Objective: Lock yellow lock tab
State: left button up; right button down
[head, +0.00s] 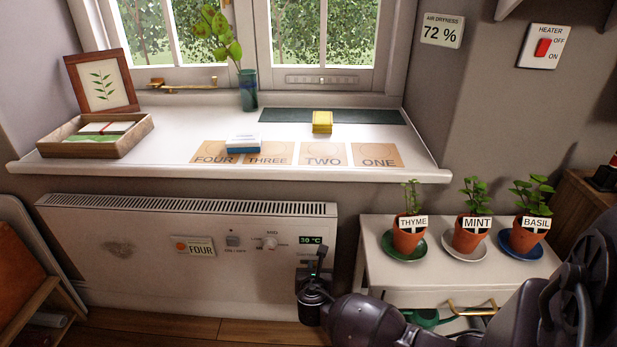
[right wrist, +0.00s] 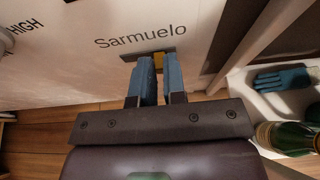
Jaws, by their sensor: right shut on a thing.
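The yellow lock tab (right wrist: 158,61) shows in the right wrist view as a small yellow piece at a dark slot in the white heater panel, below the word "Sarmuelo". My right gripper (right wrist: 157,72) has its two blue fingers close together on either side of the tab, shut on it; the fingers hide most of it. In the head view, my right gripper (head: 318,260) is at the lower right of the heater (head: 150,245), below its green display, and hides the tab. My left gripper is not in view.
A white side table (head: 455,277) with several potted herbs stands right of the heater, close to my right arm. The windowsill (head: 110,165) juts out above the heater. A green bottle (right wrist: 285,137) and a blue glove (right wrist: 283,79) lie right of my gripper.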

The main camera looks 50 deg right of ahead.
jog(key=shift+s+d+f, duration=0.1)
jog(key=shift+s+d, duration=0.05)
jog(key=shift+s, duration=0.15)
jog(key=c, duration=1.2)
grip_release()
jog(key=shift+o, duration=0.2)
pick_arm(q)
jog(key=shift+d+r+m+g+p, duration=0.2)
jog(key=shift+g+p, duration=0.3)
jog(key=shift+p, duration=0.6)
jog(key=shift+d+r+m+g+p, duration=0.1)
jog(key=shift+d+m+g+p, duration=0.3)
jog(key=shift+p, duration=0.65)
pick_arm(e)
jog(key=v, duration=1.1)
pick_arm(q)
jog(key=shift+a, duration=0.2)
pick_arm(e)
jog(key=shift+d, duration=0.1)
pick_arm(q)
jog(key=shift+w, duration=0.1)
pick_arm(e)
jog(key=shift+w+r, duration=0.1)
jog(key=shift+r, duration=0.1)
